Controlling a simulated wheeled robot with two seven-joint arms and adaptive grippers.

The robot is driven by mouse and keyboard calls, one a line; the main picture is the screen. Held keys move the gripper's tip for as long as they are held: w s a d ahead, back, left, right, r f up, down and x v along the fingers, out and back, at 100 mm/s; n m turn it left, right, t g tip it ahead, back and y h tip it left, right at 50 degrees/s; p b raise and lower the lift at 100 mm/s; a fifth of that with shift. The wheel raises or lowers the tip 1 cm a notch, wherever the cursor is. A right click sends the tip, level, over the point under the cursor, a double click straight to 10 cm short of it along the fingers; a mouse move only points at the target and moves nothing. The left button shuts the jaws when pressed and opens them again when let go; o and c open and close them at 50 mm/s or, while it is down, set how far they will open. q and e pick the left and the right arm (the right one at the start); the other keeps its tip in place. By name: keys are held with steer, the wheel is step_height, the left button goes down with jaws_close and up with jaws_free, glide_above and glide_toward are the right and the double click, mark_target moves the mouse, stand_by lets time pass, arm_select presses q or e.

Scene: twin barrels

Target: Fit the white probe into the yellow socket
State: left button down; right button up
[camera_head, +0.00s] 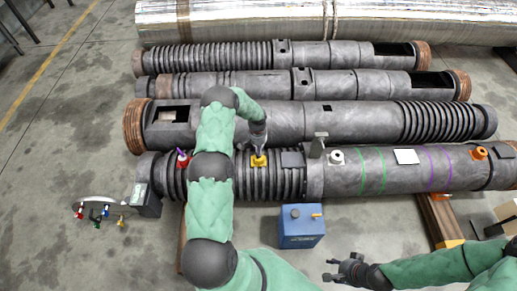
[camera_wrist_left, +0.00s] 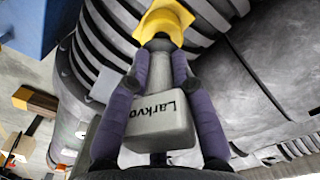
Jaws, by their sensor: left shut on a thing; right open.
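The yellow socket (camera_head: 258,160) sits on top of the nearest dark ribbed barrel. My left gripper (camera_head: 258,147) is right above it, pointing down. In the left wrist view my left gripper (camera_wrist_left: 158,75) is shut on a pale grey-white probe (camera_wrist_left: 160,122) with the label "Larkvo". The probe's narrow end meets the yellow socket (camera_wrist_left: 165,22) in that view; I cannot tell how deep it sits. In the head view the probe is mostly hidden by my gripper. My right gripper (camera_head: 343,270) is open and empty, low near the floor, right of the blue box.
A red socket (camera_head: 183,160) with a purple piece, a white ring fitting (camera_head: 337,157) and an orange fitting (camera_head: 479,153) are on the same barrel. A blue box (camera_head: 301,228) stands in front. A panel with coloured connectors (camera_head: 105,212) is at left. More barrels lie behind.

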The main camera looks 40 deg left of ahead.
arm_select(q)
steer(key=shift+f+b, duration=0.85)
steer(key=shift+f, duration=0.1)
steer(key=shift+f+b, duration=0.3)
steer(key=shift+f, duration=0.7)
steer(key=c, duration=1)
jaws_free()
step_height(320, 180, up, 12)
steer(key=shift+a+f, duration=0.1)
steer(key=shift+a, duration=0.05)
